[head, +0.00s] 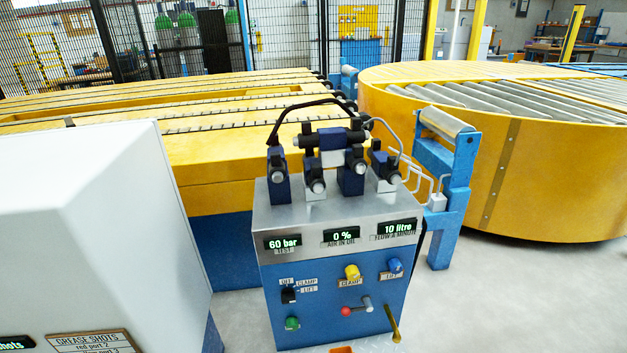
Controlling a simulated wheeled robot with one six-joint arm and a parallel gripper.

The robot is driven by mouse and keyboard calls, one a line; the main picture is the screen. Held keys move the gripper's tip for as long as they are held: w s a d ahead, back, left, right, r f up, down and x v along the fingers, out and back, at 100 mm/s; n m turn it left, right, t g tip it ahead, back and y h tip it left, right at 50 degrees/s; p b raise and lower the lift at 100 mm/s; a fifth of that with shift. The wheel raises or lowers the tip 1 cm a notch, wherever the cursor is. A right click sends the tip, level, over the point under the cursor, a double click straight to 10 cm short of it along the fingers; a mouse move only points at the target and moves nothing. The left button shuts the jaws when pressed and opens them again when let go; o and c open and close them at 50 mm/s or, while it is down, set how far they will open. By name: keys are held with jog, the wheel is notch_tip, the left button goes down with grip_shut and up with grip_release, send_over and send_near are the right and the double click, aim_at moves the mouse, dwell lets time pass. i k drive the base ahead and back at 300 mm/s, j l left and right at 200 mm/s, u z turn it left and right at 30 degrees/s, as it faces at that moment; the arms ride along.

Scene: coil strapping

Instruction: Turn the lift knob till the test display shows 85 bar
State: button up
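The hydraulic test stand (325,278) has a blue front and a grey top. The blue lift knob (395,265) is at the upper right of the front, above a label that reads LIFT. The test display (283,243) at the left reads 60 bar. The yellow clamp knob (352,271) is left of the lift knob. A black selector (288,295) has labels OFF, CLAMP and LIFT; I cannot tell which one it points to. My gripper is not in view.
Other displays read 0 % (341,236) and 10 litre (397,227). A green button (292,323), red-ended lever (356,307) and brass lever (392,323) are lower down. A white cabinet (95,235) stands left, yellow conveyors behind. Floor at right is clear.

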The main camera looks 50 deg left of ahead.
aim_at(394, 265)
jog(key=u, duration=1.05)
